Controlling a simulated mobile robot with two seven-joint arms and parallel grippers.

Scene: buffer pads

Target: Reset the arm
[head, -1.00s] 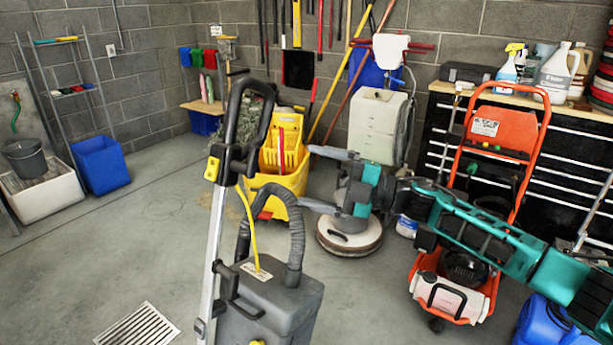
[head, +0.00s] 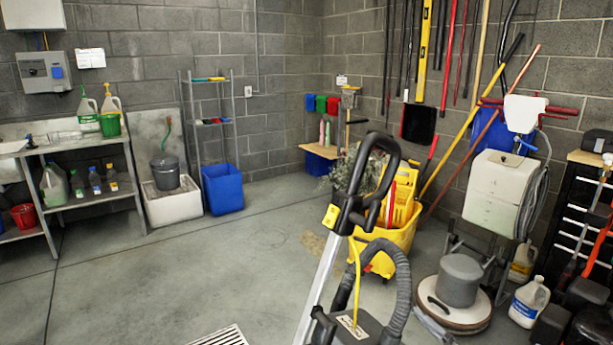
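The task names only my arm. Neither gripper shows clearly in the head view, and no teal arm link is visible. A grey piece at the bottom edge, in front of the floor polisher (head: 459,281), is cut off, and I cannot tell what it belongs to. Dark parts at the lower right are also unclear.
A grey vacuum's upright handle (head: 345,215) and hose (head: 398,280) stand close in front. Behind are a yellow mop bucket (head: 407,235) and a white machine (head: 497,190). A blue bin (head: 222,188) and shelf (head: 88,202) stand at left.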

